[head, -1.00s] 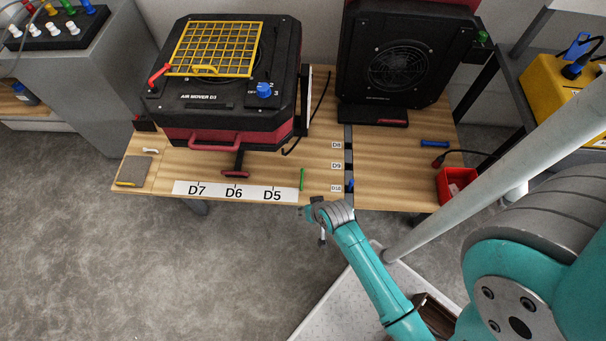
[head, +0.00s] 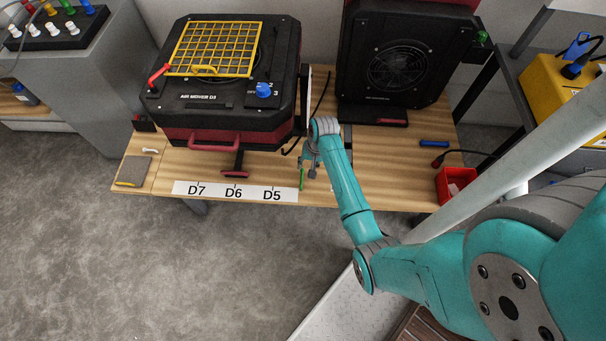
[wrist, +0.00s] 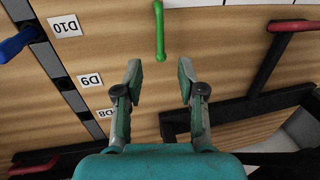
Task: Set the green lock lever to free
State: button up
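The green lock lever (head: 301,180) is a thin upright-looking bar near the table's front edge, right of the D5 label. In the wrist view the green lever (wrist: 159,32) lies at top centre, its rounded end just beyond the gap between my fingertips. My gripper (wrist: 160,76) is open and empty, with a finger on each side of the lever's line; they do not appear to touch it. In the head view my gripper (head: 309,165) is over the table close to the lever. The lever's marked positions cannot be made out.
The air mover (head: 235,85) with a yellow grille stands behind left, its red T-handle (head: 235,172) left of the lever. A dark slotted rail (wrist: 62,70) with a blue lever (wrist: 16,44) and D8–D10 labels lies alongside. A red bin (head: 456,186) is at right.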

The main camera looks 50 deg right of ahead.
aim_at(302, 176)
jog(key=f, duration=0.2)
jog(key=w+f, duration=0.1)
jog(key=f, duration=0.2)
jog(key=a+f, duration=0.1)
jog(key=f, duration=0.2)
jog(key=shift+w, duration=0.15)
grip_shut()
